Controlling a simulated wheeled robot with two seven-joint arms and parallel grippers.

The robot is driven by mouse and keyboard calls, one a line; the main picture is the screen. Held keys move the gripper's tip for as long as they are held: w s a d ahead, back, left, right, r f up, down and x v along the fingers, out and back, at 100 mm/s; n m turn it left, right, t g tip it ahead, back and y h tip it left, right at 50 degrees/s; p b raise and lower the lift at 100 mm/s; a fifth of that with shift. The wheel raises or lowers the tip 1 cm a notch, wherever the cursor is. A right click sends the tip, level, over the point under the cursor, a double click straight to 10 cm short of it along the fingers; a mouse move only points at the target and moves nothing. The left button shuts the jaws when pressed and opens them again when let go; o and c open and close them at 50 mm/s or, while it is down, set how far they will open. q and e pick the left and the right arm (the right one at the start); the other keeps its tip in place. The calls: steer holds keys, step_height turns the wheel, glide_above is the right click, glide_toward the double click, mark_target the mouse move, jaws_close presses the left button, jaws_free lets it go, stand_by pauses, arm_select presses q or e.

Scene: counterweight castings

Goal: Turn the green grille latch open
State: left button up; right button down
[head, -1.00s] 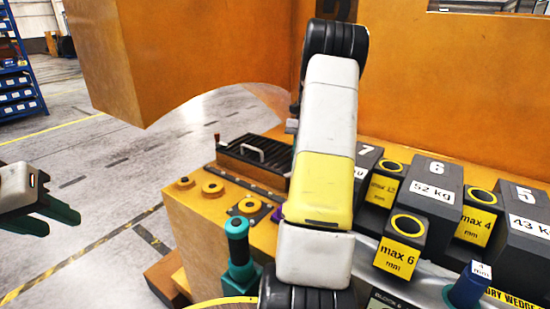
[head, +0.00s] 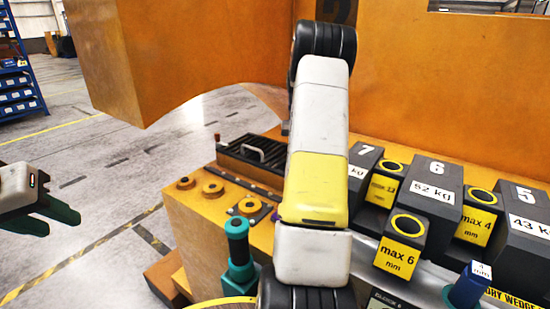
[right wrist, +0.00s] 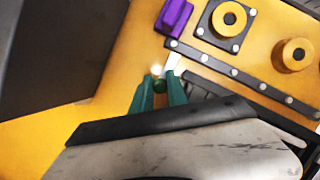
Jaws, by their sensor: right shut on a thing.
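In the right wrist view, my right gripper (right wrist: 159,94) points down at the orange casting with its two green fingers close together. Between the fingertips is a small rounded dark green piece, the green latch (right wrist: 160,87), mostly hidden by them. The gripper is shut on it. The latch's turn angle cannot be made out. The black slatted grille (head: 252,155) with a pale handle lies to the left of my right arm in the head view. In that view my arm hides the latch and the right gripper. My left gripper (head: 63,222) is open and empty at the far left.
A purple block (right wrist: 174,17) and round yellow bosses (right wrist: 295,55) sit near the right gripper. A teal post (head: 238,245) stands in front of the casting. Black weights (head: 436,180) and yellow gauge blocks (head: 400,245) stand to the right. Open floor lies left.

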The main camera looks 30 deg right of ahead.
steer(key=c, duration=1.3)
jaws_free()
steer(key=shift+r, duration=0.1)
steer(key=v, duration=0.7)
steer(key=shift+w+r, duration=0.2)
steer(key=shift+r, duration=0.05)
